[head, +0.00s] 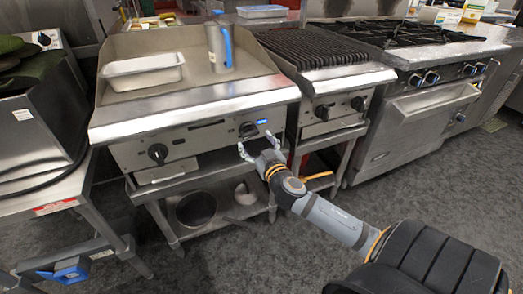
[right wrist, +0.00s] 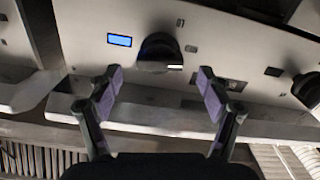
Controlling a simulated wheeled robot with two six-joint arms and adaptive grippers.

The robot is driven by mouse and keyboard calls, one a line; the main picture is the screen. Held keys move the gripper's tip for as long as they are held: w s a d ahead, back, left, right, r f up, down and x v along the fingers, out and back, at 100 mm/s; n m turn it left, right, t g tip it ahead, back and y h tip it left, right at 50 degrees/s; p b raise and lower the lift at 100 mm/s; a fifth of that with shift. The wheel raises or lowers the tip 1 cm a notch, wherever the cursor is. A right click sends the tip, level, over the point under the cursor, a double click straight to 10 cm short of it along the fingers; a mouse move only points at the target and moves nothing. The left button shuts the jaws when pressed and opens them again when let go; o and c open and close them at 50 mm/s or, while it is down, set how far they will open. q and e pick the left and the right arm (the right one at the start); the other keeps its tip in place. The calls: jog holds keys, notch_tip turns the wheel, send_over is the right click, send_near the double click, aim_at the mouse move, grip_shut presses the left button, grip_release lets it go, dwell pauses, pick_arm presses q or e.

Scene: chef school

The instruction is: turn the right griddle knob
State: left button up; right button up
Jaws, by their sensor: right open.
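The griddle (head: 190,105) is a steel unit with two dark knobs on its front panel. The right griddle knob (head: 248,130) sits beside a small lit blue display (head: 262,121). The left griddle knob (head: 157,152) is farther left. My right gripper (head: 255,141) is open and empty in front of the right knob, slightly below it. In the right wrist view the knob (right wrist: 158,50) is beyond the gap between the two spread fingertips (right wrist: 159,82), apart from them. That view appears turned over, with the display (right wrist: 119,40) left of the knob. My left gripper is not visible.
A white tray (head: 143,72) and a grey-and-blue container (head: 219,48) stand on the griddle top. A chargrill (head: 310,48) with its own knobs adjoins on the right. A shelf below holds a dark round pot (head: 196,208). The floor in front is clear.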

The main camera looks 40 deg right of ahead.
jog(key=v, duration=0.6)
jog(key=shift+s, duration=0.2)
